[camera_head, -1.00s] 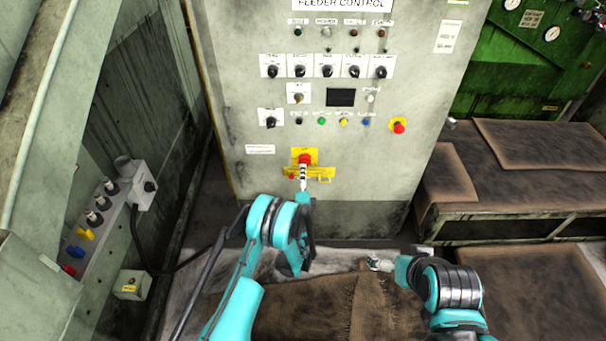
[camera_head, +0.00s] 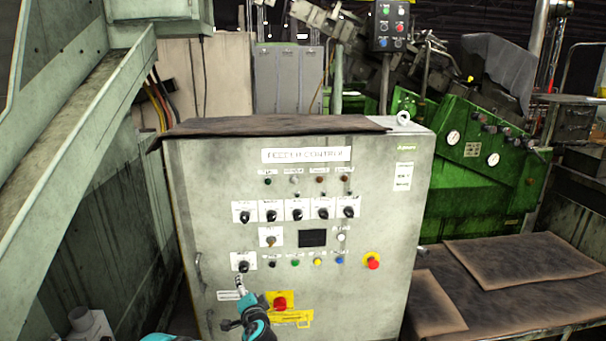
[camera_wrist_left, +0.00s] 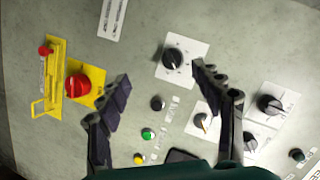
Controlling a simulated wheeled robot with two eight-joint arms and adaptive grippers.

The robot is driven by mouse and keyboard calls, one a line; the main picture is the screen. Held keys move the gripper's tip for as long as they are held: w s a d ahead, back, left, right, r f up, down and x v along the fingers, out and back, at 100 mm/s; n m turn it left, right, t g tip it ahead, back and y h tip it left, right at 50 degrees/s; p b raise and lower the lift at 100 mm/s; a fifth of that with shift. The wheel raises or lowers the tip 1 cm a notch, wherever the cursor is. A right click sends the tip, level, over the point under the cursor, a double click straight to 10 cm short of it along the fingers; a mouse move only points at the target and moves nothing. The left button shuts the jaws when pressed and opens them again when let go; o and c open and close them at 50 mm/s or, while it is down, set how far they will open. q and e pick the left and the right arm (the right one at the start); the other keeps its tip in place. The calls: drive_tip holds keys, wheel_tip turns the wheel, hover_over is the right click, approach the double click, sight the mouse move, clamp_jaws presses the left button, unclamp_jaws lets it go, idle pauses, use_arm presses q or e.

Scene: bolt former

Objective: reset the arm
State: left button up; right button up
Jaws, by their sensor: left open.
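My left gripper (camera_head: 239,284) is in front of the lower left of the grey feeder control cabinet (camera_head: 370,205). Its fingers are spread with nothing between them in the left wrist view (camera_wrist_left: 160,76). A black rotary knob on a white plate (camera_wrist_left: 172,58) shows beyond the gap between the fingertips. In the head view this knob (camera_head: 243,265) is just above the gripper; contact cannot be told. A red knob on a yellow plate (camera_head: 280,302) is right of the gripper, and it also shows in the wrist view (camera_wrist_left: 77,86). My right gripper is out of view.
The cabinet face has several knobs, a dark display (camera_head: 312,238), coloured buttons and a red emergency button (camera_head: 373,262). A slanted green-grey machine frame (camera_head: 70,130) stands at left. A green machine (camera_head: 480,180) and a brown-topped bench (camera_head: 520,262) are at right.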

use_arm(q)
drive_tip(key=s+a+r+n+g, duration=0.2)
drive_tip(key=s+r+n, duration=0.15)
drive_tip(key=s, duration=0.45)
drive_tip(key=s+a+r+n+g, duration=0.2)
drive_tip(key=s+a+r, duration=0.15)
drive_tip(key=s, duration=0.45)
drive_tip(key=s+d+f+n+g+h, duration=0.1)
drive_tip(key=s+d+h, duration=0.1)
drive_tip(key=s, duration=1)
drive_tip(key=s+d+f+n+g+h, duration=0.2)
drive_tip(key=s+d, duration=0.1)
drive_tip(key=s, duration=0.9)
drive_tip(key=shift+d+h, duration=0.15)
drive_tip(key=shift+h, duration=0.15)
drive_tip(key=shift+f+n, duration=0.1)
drive_tip(key=shift+n, duration=0.15)
